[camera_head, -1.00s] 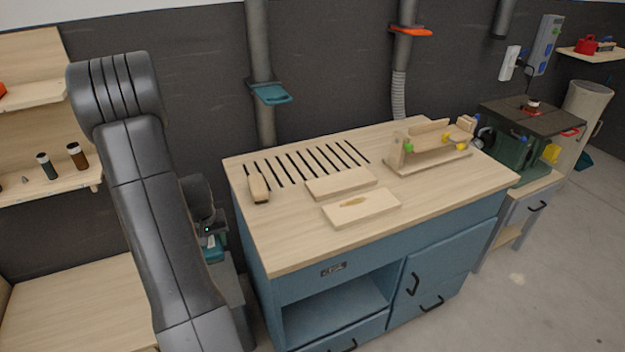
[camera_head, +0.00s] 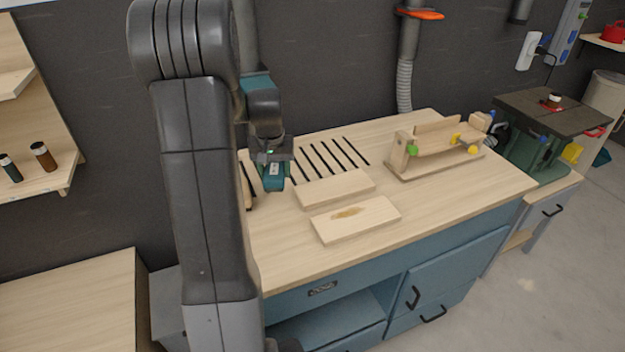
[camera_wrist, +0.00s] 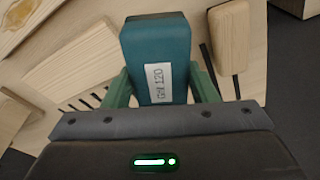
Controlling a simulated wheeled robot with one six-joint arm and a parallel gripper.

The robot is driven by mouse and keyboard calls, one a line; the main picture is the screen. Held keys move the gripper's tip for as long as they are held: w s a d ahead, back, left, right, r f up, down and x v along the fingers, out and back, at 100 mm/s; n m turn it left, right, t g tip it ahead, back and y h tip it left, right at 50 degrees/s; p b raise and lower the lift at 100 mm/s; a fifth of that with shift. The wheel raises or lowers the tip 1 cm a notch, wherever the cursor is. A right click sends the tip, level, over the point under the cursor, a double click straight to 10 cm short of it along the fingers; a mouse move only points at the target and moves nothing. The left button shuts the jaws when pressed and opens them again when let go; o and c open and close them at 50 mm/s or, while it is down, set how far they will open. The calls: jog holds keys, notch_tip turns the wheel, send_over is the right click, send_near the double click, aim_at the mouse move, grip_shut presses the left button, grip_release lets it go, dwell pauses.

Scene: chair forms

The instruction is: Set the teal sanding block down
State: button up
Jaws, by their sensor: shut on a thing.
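The teal sanding block (camera_wrist: 157,45) fills the upper middle of the wrist view, with a white label reading "GRI 120" or similar. My gripper (camera_wrist: 160,85) is shut on it, one green finger on each side. In the head view the block (camera_head: 273,178) hangs from my gripper (camera_head: 272,160) over the slotted left part of the workbench top (camera_head: 290,250). Whether its underside touches the bench cannot be told.
A wooden block (camera_wrist: 232,35) lies close beside the held block; my arm mostly hides it in the head view. Two flat boards, the nearer one (camera_head: 355,220) stained, lie to the right. A wooden jig (camera_head: 440,148) stands farther right. The front bench top is clear.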

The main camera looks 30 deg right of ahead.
aim_at(278, 203)
notch_tip(278, 203, down, 10)
jog(key=shift+r+p, duration=0.15)
jog(key=shift+p, duration=0.7)
jog(key=shift+f, duration=0.2)
jog(key=o, duration=0.9)
